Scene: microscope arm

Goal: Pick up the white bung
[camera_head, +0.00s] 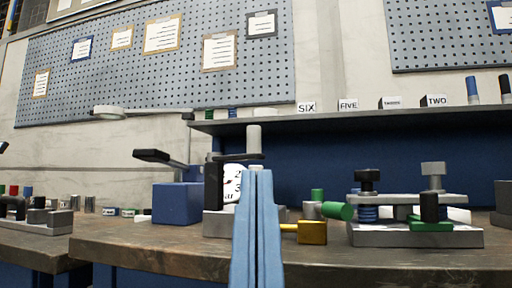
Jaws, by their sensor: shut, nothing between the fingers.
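My gripper (258,174) shows as two long blue fingers pointing up from the bottom middle. They are shut together with nothing between them. A pale grey-white upright cylinder (254,138) stands just above the fingertips in the picture, on top of a dark arm of a stand (213,184); it looks most like the white bung, but I cannot be sure. The fingers appear apart from it and in front of the stand, hiding part of it. A white numbered card (232,184) shows beside the fingers.
The brown workbench (340,262) carries a blue box (177,203) with a lamp, a brass block (312,232), green cylinders (338,210), and a clamp-like fixture (415,235) at right. A shelf (350,121) with numbered cards runs behind. Bare bench lies at front left.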

